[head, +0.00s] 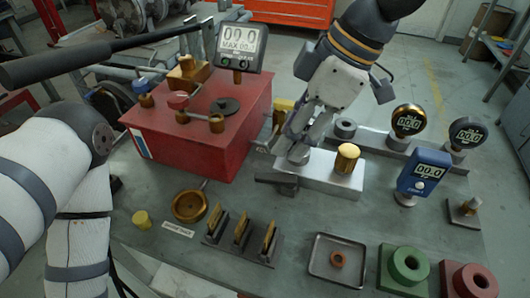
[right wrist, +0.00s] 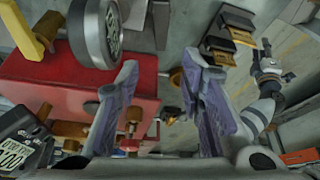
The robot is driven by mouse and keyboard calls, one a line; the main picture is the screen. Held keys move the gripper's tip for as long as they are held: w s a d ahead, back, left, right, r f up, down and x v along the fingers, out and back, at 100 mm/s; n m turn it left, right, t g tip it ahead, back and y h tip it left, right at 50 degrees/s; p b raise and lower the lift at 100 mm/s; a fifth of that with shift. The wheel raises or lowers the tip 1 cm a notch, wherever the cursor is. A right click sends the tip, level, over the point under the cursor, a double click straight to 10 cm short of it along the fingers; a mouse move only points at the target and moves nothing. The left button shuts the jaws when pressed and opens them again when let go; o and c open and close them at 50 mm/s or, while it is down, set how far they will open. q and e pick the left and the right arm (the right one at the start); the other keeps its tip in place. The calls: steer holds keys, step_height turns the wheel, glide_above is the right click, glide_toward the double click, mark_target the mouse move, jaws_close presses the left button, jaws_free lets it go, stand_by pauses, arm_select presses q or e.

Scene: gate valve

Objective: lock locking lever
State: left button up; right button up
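I cannot tell for sure which part is the locking lever. A dark lever-like piece (head: 276,183) lies at the front left foot of a silver block (head: 325,172) that has a brass knob (head: 347,157). My right gripper (head: 302,148) points down over the left end of this block, beside the red box (head: 205,125). In the right wrist view the fingers of my right gripper (right wrist: 160,100) stand wide apart with nothing gripped between them. They hide part of what lies below. My left arm shows at the left of the head view, but its gripper is out of view.
A digital gauge (head: 242,45) stands above the red box. Round gauges (head: 408,121) and a blue gauge (head: 424,172) stand at the right. Slotted plates (head: 241,232), a brass ring (head: 189,206), a tray (head: 337,241) and green and red blocks (head: 404,268) fill the front.

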mark_target(264, 175)
steer(key=x, duration=0.9)
steer(key=shift+s+f+b, duration=0.1)
steer(key=shift+f+b, duration=0.2)
steer(key=shift+b, duration=0.1)
steer(key=shift+r, duration=0.1)
jaws_close()
